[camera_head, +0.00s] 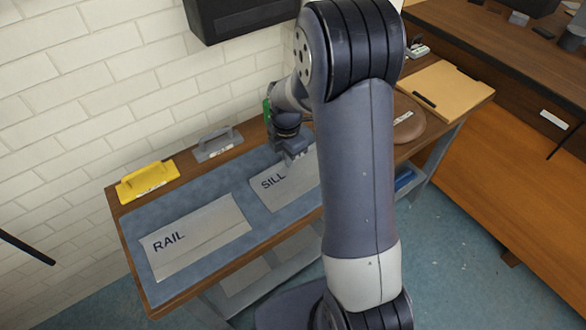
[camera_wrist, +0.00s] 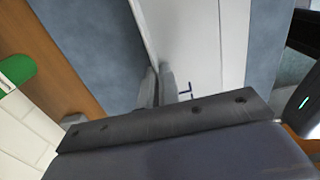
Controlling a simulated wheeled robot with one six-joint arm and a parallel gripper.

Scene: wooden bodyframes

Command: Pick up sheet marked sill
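The white sheet marked SILL (camera_head: 285,187) lies on the blue-grey mat (camera_head: 190,198) on the wooden bench, its right part hidden behind my arm. My gripper (camera_head: 291,157) is at the sheet's far edge. In the wrist view the fingertips of my gripper (camera_wrist: 158,86) are close together, with the edge of the sheet (camera_wrist: 200,45) running in between them. They look shut on that edge. Part of a printed letter shows beside the right finger. I see no clear gap between sheet and mat.
A sheet marked RAIL (camera_head: 205,236) lies to the left on the mat. A yellow handled tool (camera_head: 148,182) and a grey one (camera_head: 217,146) stand along the wall side. A brown rounded block (camera_head: 408,122) and a tan board (camera_head: 440,88) lie to the right.

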